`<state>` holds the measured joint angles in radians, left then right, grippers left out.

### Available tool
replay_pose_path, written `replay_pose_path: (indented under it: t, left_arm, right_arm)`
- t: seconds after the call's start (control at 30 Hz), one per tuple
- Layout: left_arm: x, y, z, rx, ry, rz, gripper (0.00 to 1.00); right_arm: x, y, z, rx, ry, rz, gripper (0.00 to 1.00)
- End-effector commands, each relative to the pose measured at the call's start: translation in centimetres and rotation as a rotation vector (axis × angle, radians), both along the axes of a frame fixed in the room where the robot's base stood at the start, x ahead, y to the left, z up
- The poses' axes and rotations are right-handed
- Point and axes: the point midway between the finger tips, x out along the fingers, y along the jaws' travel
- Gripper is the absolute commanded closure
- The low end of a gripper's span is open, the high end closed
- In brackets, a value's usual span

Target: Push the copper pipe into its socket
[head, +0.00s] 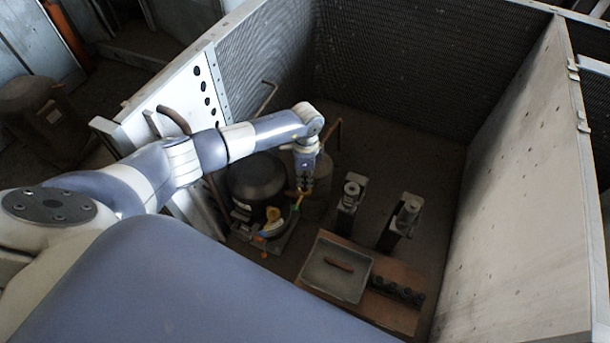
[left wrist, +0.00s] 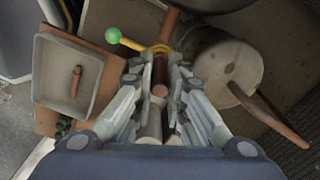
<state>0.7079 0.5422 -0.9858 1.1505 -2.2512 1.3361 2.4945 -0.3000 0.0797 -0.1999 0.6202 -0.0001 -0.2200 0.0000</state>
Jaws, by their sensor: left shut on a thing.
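My left gripper (head: 304,190) reaches down into the housing beside the black compressor (head: 257,180). In the left wrist view its fingers (left wrist: 160,75) are closed around a brown copper pipe (left wrist: 169,24), which shows between and beyond the fingertips. A yellow piece with a green ball end (left wrist: 113,36) is close to the fingertips. The socket and the pipe's lower end are hidden or too small to make out. My right gripper is in neither view.
A grey tray (head: 318,278) holds a short brown pipe piece (head: 338,264) on a brown board (head: 388,315). Two upright fixtures (head: 348,197) stand right of the gripper. A pale cylinder (left wrist: 212,72) and another copper pipe (left wrist: 270,115) are close by. Tall walls surround the floor.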

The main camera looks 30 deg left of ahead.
Motion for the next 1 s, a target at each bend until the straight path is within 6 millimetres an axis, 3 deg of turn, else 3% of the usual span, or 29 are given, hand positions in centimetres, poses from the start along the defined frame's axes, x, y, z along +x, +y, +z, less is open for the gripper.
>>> replay_pose_path:
  t: [0.33, 0.37, 0.43, 0.47, 0.7, 0.8, 1.0]
  left_arm:
    - [-0.04, -0.02, -0.05, 0.000, 0.001, 0.000, 1.00]
    - [-0.04, -0.02, -0.05, 0.000, 0.001, 0.000, 0.82]
    - [-0.04, -0.02, -0.05, 0.000, 0.001, 0.000, 0.66]
    - [-0.03, -0.03, -0.05, 0.000, 0.001, 0.000, 0.63]
    - [-0.02, -0.02, -0.04, 0.000, 0.000, 0.000, 0.63]
    - [-0.04, -0.02, -0.05, 0.000, 0.001, 0.000, 0.45]
    - [-0.03, -0.01, -0.04, 0.000, 0.001, 0.000, 0.43]
  right_arm:
    - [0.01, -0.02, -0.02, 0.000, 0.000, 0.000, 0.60]
    - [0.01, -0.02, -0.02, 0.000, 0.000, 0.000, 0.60]
    - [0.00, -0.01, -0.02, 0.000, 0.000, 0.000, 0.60]
    - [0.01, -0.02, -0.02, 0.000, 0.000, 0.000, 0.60]
    - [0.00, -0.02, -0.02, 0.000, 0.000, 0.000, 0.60]
    - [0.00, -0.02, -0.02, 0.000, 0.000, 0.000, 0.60]
    - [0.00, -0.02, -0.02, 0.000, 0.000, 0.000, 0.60]
